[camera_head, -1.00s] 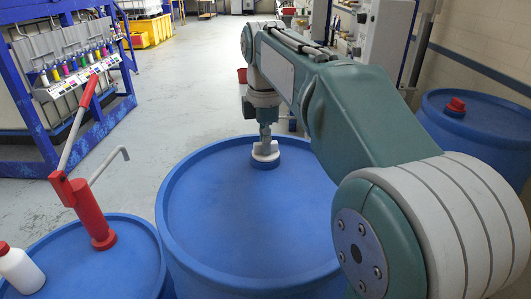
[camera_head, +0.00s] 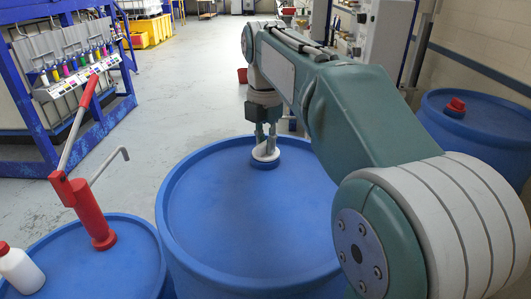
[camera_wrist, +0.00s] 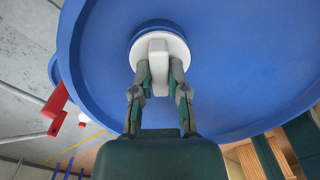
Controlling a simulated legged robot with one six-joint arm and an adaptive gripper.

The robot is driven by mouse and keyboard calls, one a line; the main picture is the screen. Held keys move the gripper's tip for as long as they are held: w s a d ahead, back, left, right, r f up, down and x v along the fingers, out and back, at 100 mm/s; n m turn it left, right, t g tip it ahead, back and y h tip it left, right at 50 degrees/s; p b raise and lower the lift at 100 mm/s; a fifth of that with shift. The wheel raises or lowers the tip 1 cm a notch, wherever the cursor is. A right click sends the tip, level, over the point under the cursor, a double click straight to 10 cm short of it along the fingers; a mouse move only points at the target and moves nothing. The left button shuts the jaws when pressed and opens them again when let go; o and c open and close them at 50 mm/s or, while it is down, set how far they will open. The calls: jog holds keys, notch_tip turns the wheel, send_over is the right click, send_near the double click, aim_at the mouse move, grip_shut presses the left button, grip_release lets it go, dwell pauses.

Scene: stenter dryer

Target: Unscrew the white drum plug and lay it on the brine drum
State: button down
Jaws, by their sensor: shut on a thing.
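The white drum plug (camera_head: 265,153) sits at the blue bung collar near the far edge of the brine drum (camera_head: 245,220). In the wrist view the plug (camera_wrist: 172,46) is a round white disc with a raised bar across it. My gripper (camera_head: 266,147) points down onto the plug from above. In the wrist view my gripper (camera_wrist: 159,78) has one finger on each side of the raised bar, shut on it. The plug's lower part is hidden, so I cannot tell how far its thread is in the collar.
A smaller blue drum (camera_head: 90,265) at the left carries a red hand pump (camera_head: 90,210) and a white bottle with a red cap (camera_head: 20,272). Another blue drum (camera_head: 480,125) with a red plug (camera_head: 456,106) stands at the right. The brine drum's top is otherwise clear.

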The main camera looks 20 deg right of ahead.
jog(key=shift+n, duration=1.2)
jog(key=shift+n, duration=0.7)
jog(key=n, duration=0.3)
jog(key=shift+n, duration=0.4)
jog(key=c, duration=0.6)
grip_release()
jog(key=shift+o, duration=0.2)
jog(key=shift+c, duration=0.8)
